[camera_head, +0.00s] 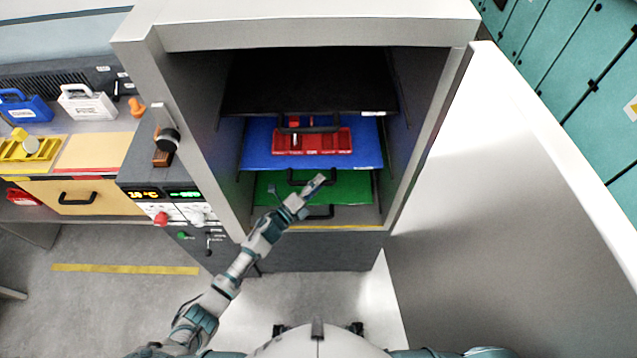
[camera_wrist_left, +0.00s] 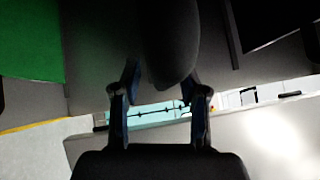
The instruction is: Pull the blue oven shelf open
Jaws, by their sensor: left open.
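The blue oven shelf (camera_head: 260,152) sits at middle height inside the open oven, with a red tray (camera_head: 312,141) on it. Its black front handle (camera_head: 297,181) shows at its front edge, partly behind my left gripper. My left gripper (camera_head: 319,181) is in front of the shelf's front edge, close to the handle; I cannot tell whether they touch. In the left wrist view its two fingers (camera_wrist_left: 160,82) are apart. A dark rounded shape (camera_wrist_left: 170,45) shows beyond and between them; I cannot tell what it is. My right gripper is out of view.
A black shelf (camera_head: 308,85) is above the blue one and a green shelf (camera_head: 350,187) below, with its own handle (camera_head: 320,212). The oven door (camera_head: 500,190) stands open at right. A control panel (camera_head: 175,205) and workbench (camera_head: 95,160) are at left.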

